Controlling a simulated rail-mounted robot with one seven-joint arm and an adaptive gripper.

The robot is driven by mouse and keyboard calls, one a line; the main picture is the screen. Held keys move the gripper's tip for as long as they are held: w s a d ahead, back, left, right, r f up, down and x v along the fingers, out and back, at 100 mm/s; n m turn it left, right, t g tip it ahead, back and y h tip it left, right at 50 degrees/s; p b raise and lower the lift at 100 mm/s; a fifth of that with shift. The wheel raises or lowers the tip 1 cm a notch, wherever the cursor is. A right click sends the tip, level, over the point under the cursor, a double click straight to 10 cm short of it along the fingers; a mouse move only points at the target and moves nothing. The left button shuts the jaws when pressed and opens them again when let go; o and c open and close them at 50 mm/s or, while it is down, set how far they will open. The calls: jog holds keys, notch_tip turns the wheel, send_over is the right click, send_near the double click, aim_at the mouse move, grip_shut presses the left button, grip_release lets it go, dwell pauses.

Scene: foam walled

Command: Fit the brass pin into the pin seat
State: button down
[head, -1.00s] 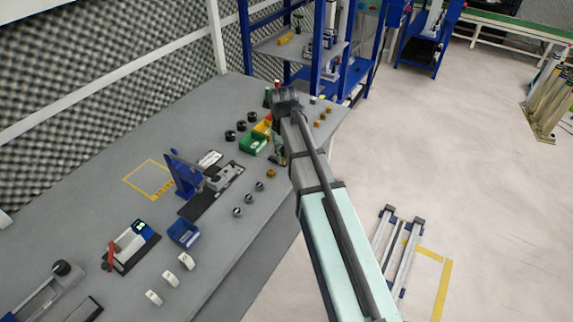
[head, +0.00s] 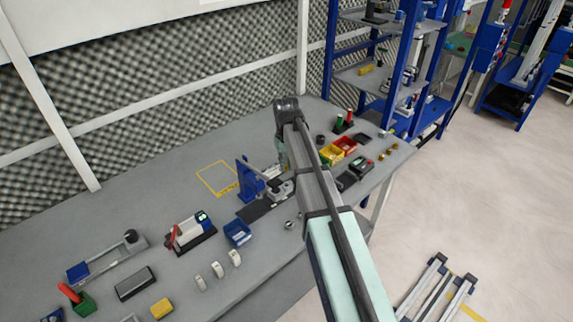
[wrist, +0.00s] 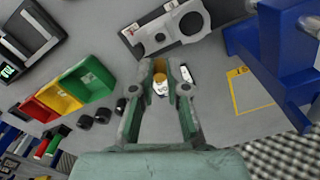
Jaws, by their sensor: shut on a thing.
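My gripper (wrist: 160,82) points down over the bench, with its two green fingers shut on the brass pin (wrist: 159,77). Only the pin's rounded brass end shows between the fingertips. In the head view my gripper (head: 282,160) is beside the blue press, partly hidden by my arm, and the pin cannot be made out. A grey block with a round hole (wrist: 163,30), possibly the pin seat, lies ahead of the fingertips in the wrist view. It also shows in the head view (head: 281,191), beside the press. The pin is apart from this block.
The blue press (wrist: 268,55) stands close on the right in the wrist view. Green (wrist: 88,78), yellow and red bins are on the left, with black rings near them. A white-and-black piece (wrist: 186,74) lies by the fingertips. Bench inside the yellow outline (head: 214,178) is clear.

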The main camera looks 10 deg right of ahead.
jog(key=shift+r, duration=0.1)
jog(key=shift+f+b, duration=0.95)
jog(key=shift+f, duration=2.05)
jog(key=shift+f, duration=1)
dwell(0.4)
jog(key=c, duration=1.1)
grip_release()
notch_tip(320, 180, up, 12)
jog(key=shift+r, duration=0.1)
